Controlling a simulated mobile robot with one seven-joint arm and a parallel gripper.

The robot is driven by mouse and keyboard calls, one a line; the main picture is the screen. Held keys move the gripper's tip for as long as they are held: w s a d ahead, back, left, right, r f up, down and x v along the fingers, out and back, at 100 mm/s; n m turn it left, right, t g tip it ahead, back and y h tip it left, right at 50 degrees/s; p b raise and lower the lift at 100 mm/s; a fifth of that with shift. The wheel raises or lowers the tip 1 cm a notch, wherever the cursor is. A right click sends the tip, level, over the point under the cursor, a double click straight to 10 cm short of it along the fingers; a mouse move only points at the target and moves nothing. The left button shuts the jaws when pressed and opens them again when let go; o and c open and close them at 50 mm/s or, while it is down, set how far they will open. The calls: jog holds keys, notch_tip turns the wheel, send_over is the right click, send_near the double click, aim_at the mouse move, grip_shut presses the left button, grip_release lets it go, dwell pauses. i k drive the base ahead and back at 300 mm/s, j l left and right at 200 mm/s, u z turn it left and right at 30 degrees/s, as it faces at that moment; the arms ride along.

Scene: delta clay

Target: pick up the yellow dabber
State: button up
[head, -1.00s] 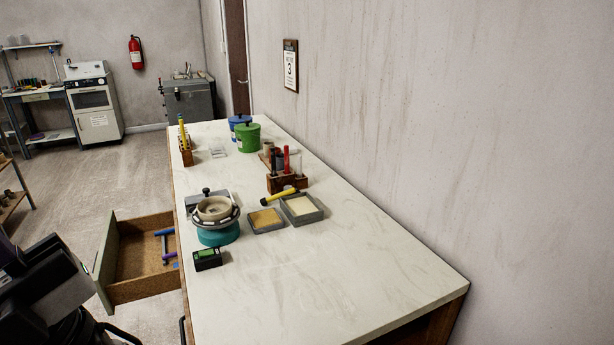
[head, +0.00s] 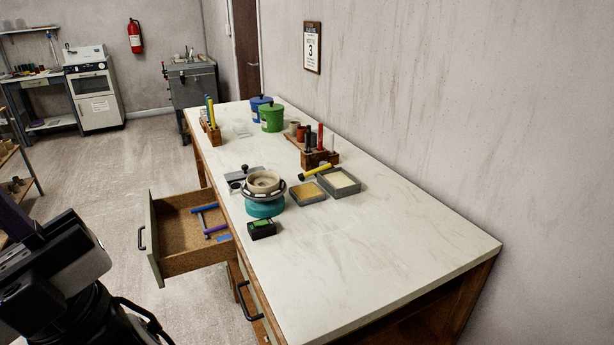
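A yellow stick-like tool with a dark end (head: 315,171), which looks like the yellow dabber, lies at a slant by the two small trays on the long pale worktop (head: 370,230). It seems to rest across the back edge of the trays; the exact contact is too small to tell. Another yellow upright item (head: 211,112) stands in a wooden rack at the worktop's far left. Dark parts of my arm fill the lower left, off the worktop and well away from the yellow tool. My gripper's fingertips do not show.
An open drawer (head: 156,240) with blue and purple tools juts from the worktop's left side. A turntable with a beige bowl (head: 263,182), a tan tray (head: 307,193), a grey-rimmed tray (head: 345,190) and a wooden holder (head: 318,158) stand nearby. The near worktop is clear.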

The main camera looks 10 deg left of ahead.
aim_at(302, 177)
jog(key=j+z, duration=0.2)
jog(key=j, duration=0.3)
jog(key=k+j+z, duration=0.2)
jog(key=j, duration=0.3)
jog(key=j+z, duration=0.4)
jog(key=j, duration=0.6)
jog(key=i+j+z, duration=0.2)
jog(key=j, duration=0.3)
jog(key=j+z, duration=0.15)
jog(key=j, duration=0.4)
